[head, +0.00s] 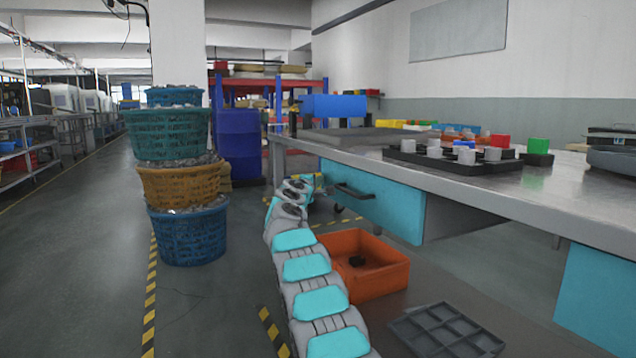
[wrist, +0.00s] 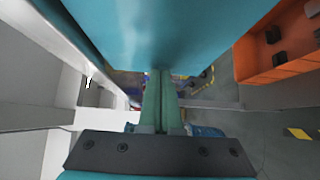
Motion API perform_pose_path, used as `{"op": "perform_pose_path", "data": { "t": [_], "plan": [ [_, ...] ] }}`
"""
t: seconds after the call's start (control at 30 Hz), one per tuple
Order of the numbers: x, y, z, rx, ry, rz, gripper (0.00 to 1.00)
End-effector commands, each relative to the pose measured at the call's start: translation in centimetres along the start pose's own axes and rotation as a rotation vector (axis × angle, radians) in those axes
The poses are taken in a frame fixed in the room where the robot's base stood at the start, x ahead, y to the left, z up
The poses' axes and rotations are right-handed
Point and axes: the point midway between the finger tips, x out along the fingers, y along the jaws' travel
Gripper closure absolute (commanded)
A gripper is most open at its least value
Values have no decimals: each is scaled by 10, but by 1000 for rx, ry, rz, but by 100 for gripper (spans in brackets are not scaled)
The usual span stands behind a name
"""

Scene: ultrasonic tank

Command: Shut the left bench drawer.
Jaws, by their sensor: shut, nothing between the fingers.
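The left bench drawer (head: 385,205) has a cyan front with a dark bar handle (head: 352,190), under the bench top in the head view. How far it stands out is hard to tell. A broad cyan panel (wrist: 155,30), apparently the drawer front, fills the top middle of the wrist view. My gripper (head: 319,181) is at the far left end of the drawer, beyond the handle. In the wrist view its green fingers (wrist: 160,78) are together and empty, pointing along the panel. Whether they touch it is unclear.
The metal bench top (head: 560,195) overhangs the drawer and carries a black rack (head: 450,160). An orange bin (head: 370,265) and a grey divided tray (head: 446,332) lie on the floor below. Stacked baskets (head: 185,185) stand left. The aisle floor further left is clear.

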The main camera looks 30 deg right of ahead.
Motion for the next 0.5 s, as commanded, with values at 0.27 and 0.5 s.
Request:
{"op": "perform_pose_path", "data": {
  "t": [0.27,0.5],
  "plan": [
    [-29,-2,-23,-1,5,2,100],
    [-52,-1,-22,-3,5,3,100]
  ]
}}
